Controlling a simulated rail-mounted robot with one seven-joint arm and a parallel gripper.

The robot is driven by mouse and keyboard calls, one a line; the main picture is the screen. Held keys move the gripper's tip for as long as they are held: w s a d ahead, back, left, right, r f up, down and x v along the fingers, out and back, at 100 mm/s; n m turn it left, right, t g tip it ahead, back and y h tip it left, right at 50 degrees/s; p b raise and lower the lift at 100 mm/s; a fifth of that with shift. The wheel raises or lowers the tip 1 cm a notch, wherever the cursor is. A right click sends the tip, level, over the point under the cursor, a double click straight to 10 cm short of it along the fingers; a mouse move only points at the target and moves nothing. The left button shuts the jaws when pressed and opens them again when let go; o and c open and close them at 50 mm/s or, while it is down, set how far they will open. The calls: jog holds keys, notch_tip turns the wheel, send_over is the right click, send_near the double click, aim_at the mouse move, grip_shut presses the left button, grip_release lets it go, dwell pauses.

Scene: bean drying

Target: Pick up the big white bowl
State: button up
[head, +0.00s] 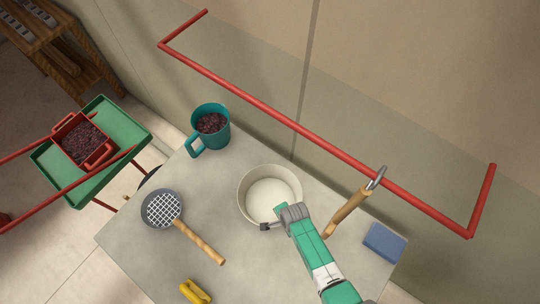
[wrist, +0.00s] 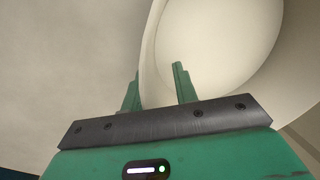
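The big white bowl (head: 268,190) stands upright and empty on the grey table, near its middle. My gripper (head: 273,217) is at the bowl's near rim in the head view. In the wrist view the bowl (wrist: 222,40) fills the upper right. My gripper's green fingers (wrist: 157,70) are spread apart there. The bowl's wall runs between them, with the left finger outside and the right finger over the inside. I cannot tell whether either finger touches the wall.
A teal mug of beans (head: 223,134), a strainer (head: 162,210), a yellow clip-like object (head: 195,291), a wood-handled tool (head: 348,210) and a blue block (head: 384,243) surround the bowl. A red rail (head: 290,122) runs behind. A green tray (head: 121,117) holds a red bean container (head: 101,153).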

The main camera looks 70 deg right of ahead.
jog(key=shift+f, duration=0.25)
dwell(0.4)
grip_shut()
